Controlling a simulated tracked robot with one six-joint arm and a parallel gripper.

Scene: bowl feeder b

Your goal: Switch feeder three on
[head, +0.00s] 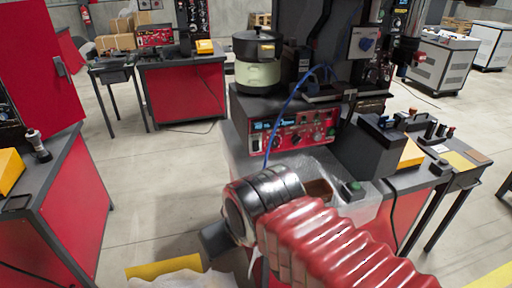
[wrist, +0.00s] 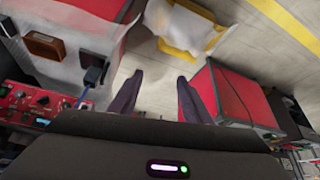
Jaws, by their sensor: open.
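A bowl feeder (head: 257,75) with a dark top and pale green body stands on the bench at centre. Below it is a red control panel (head: 290,136) with a lit blue display, knobs and buttons. Its labels are too small to read, so I cannot tell which feeder is three. The red panel also shows at the left edge of the wrist view (wrist: 30,106). My gripper (wrist: 157,92) is open and empty, its two dark fingers over the floor, apart from the panel. In the head view my arm reaches in front of the bench; its fingers are mostly hidden.
A blue cable (head: 288,104) runs down past the panel. A small box with a green button (head: 353,188) sits on the bench near my arm. A red cabinet (head: 62,205) stands at left, another red bench (head: 184,92) behind.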

